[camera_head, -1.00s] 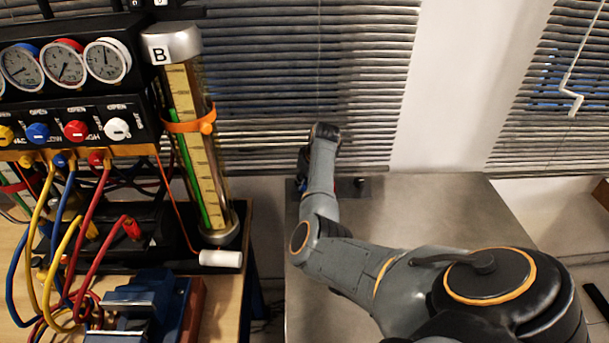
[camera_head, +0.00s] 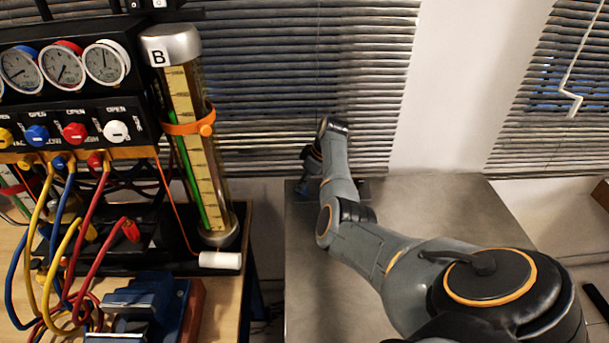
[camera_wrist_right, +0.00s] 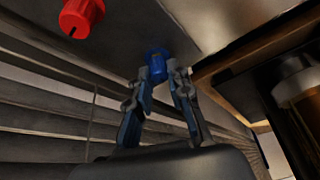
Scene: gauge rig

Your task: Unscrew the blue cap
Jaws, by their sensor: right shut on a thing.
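In the right wrist view the blue cap (camera_wrist_right: 156,58) sits at the underside of a grey surface as pictured. My right gripper (camera_wrist_right: 163,71) has its two fingers around the cap, shut on it. In the head view my right gripper (camera_head: 306,178) is at the back left of the grey metal table (camera_head: 430,215). There it is small and partly hidden by my arm, and I cannot make out the cap clearly. My left gripper is in neither view.
A red knob (camera_wrist_right: 82,17) is near the blue cap in the wrist view. To the left in the head view stand a gauge panel (camera_head: 70,130), a glass cylinder marked B (camera_head: 195,140) and several hoses. Window blinds (camera_head: 300,60) are behind the table.

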